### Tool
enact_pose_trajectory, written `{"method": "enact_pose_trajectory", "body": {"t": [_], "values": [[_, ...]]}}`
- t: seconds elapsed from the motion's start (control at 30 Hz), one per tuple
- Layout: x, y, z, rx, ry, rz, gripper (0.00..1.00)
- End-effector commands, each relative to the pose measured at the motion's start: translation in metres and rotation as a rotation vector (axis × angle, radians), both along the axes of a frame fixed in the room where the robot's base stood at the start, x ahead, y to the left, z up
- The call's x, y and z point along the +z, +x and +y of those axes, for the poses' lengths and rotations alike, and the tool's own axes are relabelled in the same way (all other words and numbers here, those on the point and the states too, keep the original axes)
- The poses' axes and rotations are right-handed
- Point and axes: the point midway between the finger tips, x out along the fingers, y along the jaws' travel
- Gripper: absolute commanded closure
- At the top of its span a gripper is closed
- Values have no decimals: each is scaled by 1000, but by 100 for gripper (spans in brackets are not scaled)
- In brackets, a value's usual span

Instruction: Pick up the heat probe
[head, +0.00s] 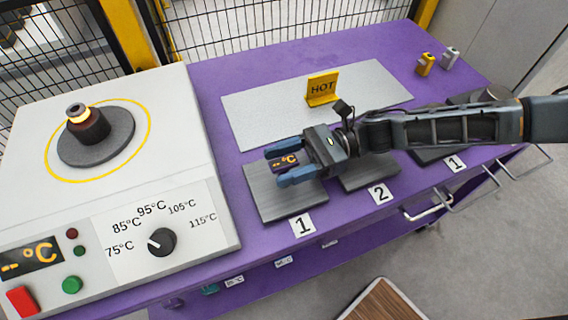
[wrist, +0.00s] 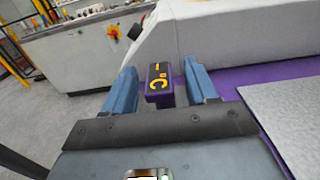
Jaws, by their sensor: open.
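The heat probe (head: 283,161) is a small dark purple block with an orange °C display. In the head view it sits over the grey pad marked 1 (head: 270,195), at the left of the row of pads. My gripper (head: 286,166) is open, with one blue finger on each side of the probe. In the wrist view the probe (wrist: 160,85) shows between the two open fingers (wrist: 162,88), with a visible gap on the side of the right finger. Whether the left finger touches it I cannot tell. The probe's underside is hidden.
A white heater unit (head: 160,190) with a dial and a dark ringed part (head: 88,124) on its plate stands at left. A yellow HOT sign (head: 322,88) stands on a grey sheet behind my gripper. Small yellow (head: 425,64) and grey (head: 450,57) pieces stand at the back right.

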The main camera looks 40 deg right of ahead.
Motion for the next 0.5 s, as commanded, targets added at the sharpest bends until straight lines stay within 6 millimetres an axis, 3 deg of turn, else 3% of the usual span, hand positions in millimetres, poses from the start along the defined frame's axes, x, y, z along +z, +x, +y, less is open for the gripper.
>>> {"method": "enact_pose_trajectory", "body": {"t": [0.27, 0.5], "values": [[-1, 1, 3, -1, -1, 0, 44], [-1, 1, 2, 0, -1, 0, 66]]}}
